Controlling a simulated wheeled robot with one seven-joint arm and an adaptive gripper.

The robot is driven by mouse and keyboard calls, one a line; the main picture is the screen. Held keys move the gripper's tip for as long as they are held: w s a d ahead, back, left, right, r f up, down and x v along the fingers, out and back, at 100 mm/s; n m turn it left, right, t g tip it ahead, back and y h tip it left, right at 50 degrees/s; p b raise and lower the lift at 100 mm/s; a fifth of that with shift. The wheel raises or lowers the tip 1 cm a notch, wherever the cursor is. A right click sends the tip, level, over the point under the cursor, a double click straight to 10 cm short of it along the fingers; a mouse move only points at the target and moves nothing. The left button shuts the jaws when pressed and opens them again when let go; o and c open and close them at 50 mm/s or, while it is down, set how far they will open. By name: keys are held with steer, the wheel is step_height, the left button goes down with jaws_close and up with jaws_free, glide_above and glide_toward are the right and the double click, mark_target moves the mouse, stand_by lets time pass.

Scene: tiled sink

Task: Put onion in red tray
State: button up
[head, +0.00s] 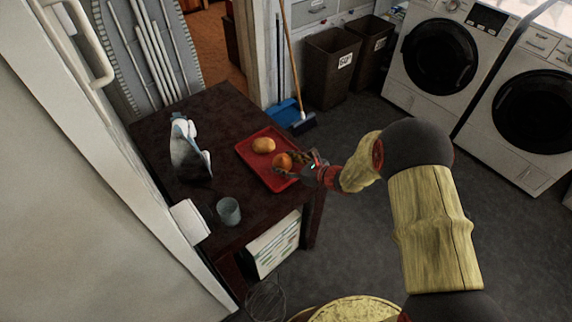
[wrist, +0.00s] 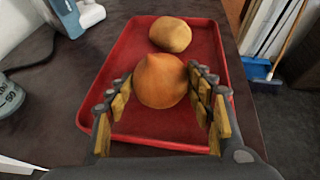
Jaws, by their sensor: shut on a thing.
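The onion (wrist: 161,80) is round and orange-brown, and sits between the fingers of my gripper (wrist: 159,95) in the wrist view. The fingers close on it from both sides. In the head view the onion (head: 282,161) is over the near right part of the red tray (head: 262,177), with my gripper (head: 291,163) at its right. The red tray also shows in the wrist view (wrist: 104,88), under and around the onion. I cannot tell whether the onion touches the tray floor.
A tan potato-like item (head: 264,145) lies in the tray beyond the onion. A blue-white iron-like object (head: 187,150) and a glass cup (head: 229,211) stand on the dark table (head: 205,112). Brooms and bins stand behind the table.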

steer(key=shift+f, duration=0.15)
steer(key=o, duration=1.3)
